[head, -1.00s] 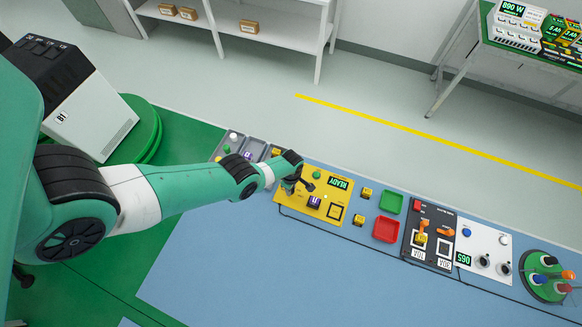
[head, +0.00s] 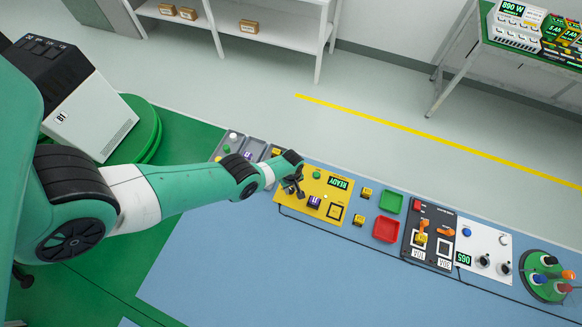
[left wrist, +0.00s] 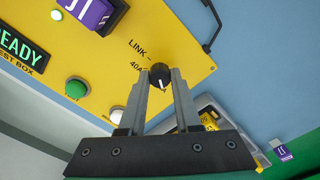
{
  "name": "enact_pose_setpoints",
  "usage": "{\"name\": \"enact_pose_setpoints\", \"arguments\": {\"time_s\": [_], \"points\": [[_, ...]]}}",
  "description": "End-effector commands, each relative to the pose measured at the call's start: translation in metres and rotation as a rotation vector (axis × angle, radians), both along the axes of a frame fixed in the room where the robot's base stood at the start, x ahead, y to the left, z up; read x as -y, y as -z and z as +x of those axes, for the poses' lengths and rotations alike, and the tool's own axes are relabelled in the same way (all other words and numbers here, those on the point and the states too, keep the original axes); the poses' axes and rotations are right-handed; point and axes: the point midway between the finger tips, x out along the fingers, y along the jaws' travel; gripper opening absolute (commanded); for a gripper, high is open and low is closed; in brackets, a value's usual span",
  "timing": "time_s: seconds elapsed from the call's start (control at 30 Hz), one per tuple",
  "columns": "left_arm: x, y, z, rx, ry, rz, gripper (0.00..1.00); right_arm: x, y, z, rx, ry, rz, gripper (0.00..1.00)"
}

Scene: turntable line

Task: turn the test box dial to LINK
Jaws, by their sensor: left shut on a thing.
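The yellow test box (head: 326,190) lies on the blue bench, with a green READY display (head: 339,183). In the left wrist view its face (left wrist: 170,25) carries a black dial (left wrist: 160,70) beside the printed labels LINK (left wrist: 137,48) and 40A (left wrist: 137,66). A white mark on the dial points down in that picture, away from both labels. My left gripper (left wrist: 161,82) is shut on the dial, one finger on each side. In the head view my left gripper (head: 297,191) is over the box's left end and hides the dial. My right gripper is not in view.
A purple block (head: 314,202) sits on the box, with a green button (left wrist: 76,88) and a white button (left wrist: 117,115) near the dial. A grey tray lies to the left. Green (head: 390,203) and red (head: 386,230) trays lie to the right. The bench front is clear.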

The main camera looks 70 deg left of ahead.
Motion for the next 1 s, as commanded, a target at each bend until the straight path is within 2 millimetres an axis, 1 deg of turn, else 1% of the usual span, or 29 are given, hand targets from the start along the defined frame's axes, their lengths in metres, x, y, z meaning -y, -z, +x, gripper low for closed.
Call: {"name": "enact_pose_setpoints", "arguments": {"time_s": [1.0], "points": [[0.0006, 0.0005, 0.0010, 0.000, 0.962, 0.000, 0.00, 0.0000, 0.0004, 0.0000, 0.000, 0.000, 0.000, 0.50]]}}
